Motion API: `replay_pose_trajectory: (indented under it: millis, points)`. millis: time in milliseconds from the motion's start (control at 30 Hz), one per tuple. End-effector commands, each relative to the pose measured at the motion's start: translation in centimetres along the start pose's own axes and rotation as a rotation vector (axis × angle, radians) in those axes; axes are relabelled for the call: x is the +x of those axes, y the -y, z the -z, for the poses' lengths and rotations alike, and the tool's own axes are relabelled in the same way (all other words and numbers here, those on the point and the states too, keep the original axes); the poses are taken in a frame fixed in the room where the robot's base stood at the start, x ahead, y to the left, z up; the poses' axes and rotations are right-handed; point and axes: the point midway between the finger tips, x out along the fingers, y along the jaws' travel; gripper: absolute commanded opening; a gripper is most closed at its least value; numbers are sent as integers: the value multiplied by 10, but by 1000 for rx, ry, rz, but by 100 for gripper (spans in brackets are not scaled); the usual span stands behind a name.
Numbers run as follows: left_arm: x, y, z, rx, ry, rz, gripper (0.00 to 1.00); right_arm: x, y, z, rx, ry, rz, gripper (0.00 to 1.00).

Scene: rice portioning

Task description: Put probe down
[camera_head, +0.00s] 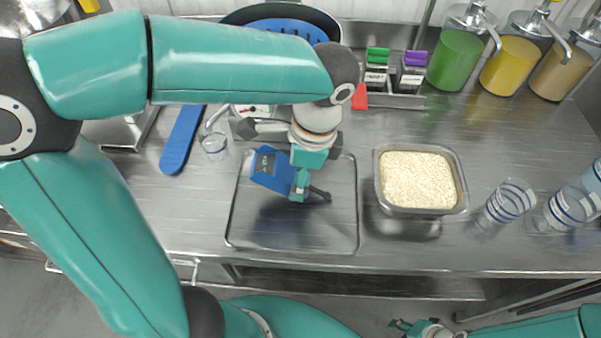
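The probe (270,168), a blue device with a small dark display, is tilted over the left part of a shallow metal tray (345,235) on the steel counter. My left gripper (301,184) comes down over the tray and is shut on the probe. The gripper hides part of the probe, and I cannot tell whether its lower end touches the tray. My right gripper (405,328) is at the bottom edge, below the counter front, away from the probe. Its fingers are too small to judge.
A clear container of rice (418,180) stands right of the tray, with striped glasses (507,203) farther right. A blue-handled utensil (182,140) lies at the left. Sauce pump bottles (456,58) and small labelled containers (376,78) stand at the back.

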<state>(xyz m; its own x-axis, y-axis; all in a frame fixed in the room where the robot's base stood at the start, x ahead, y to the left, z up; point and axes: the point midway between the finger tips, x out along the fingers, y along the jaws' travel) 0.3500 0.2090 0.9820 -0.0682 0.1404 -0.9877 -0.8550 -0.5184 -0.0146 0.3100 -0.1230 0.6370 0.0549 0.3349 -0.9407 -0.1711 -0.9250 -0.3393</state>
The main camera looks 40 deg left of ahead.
Motion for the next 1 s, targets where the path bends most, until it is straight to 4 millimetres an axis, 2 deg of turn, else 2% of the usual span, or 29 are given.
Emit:
replay_pose_trajectory:
  millis: [267,300,433,767,867,1000]
  points:
    - [2,0,0,-1,0,0,11,2,-1,0,0,0,0,37]
    - [3,0,0,-1,0,0,59,2,-1,0,0,0,0,37]
    - [2,0,0,-1,0,0,81,1,0,0,0,0,0,37]
    - [1,0,0,0,0,0,83,1,0,0,0,0,0,37]
    - [-4,0,0,0,-1,1,83,-1,0,0,0,0,0,37]
    - [-20,1,1,0,-3,3,83,-3,1,0,0,0,0,37]
